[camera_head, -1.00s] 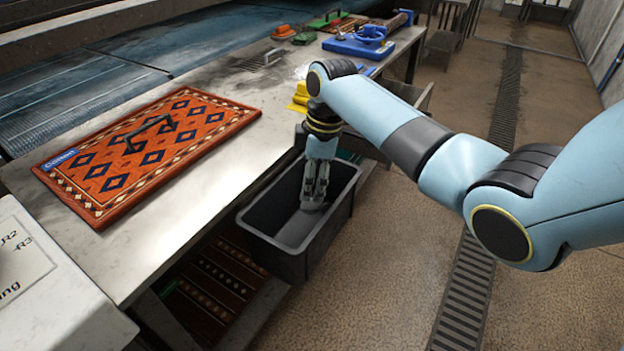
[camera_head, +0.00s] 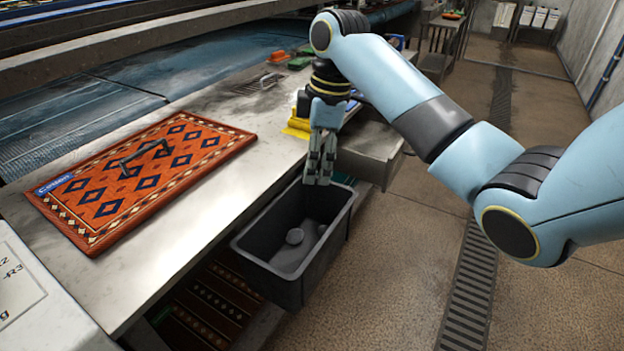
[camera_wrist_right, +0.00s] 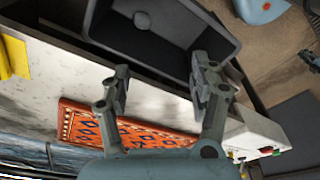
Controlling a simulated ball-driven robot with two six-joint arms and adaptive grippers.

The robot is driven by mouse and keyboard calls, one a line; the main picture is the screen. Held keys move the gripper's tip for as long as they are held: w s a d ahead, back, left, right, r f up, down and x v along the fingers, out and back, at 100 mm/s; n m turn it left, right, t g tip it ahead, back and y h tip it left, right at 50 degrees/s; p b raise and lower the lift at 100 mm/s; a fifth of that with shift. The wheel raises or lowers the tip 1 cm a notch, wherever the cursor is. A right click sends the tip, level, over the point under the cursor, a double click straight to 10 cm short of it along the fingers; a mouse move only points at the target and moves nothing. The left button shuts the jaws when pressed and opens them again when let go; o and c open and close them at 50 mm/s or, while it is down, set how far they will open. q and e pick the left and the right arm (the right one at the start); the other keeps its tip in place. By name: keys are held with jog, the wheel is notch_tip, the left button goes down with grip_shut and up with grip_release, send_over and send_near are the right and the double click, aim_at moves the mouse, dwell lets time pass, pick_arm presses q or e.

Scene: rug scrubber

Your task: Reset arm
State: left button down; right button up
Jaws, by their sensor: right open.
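My right gripper (camera_head: 318,180) is open and empty, pointing down above the far end of the dark grey bin (camera_head: 262,262). Its two fingers show apart in the right wrist view (camera_wrist_right: 160,95), with nothing between them. The bin hangs at the table's right edge and also shows at the top of the right wrist view (camera_wrist_right: 245,30). A small round grey thing (camera_head: 295,237) lies on the bin's floor, with another partly seen near it. My left gripper is out of view.
An orange patterned rug (camera_head: 100,215) with a dark handle lies on the metal table (camera_head: 215,190). Yellow items (camera_head: 298,128) sit by the table's right edge behind my right wrist. More rugs lie on a shelf below. The floor (camera_head: 390,280) to the right is clear.

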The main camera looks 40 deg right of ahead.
jog(key=shift+s+r, duration=0.1)
jog(key=shift+r, duration=0.35)
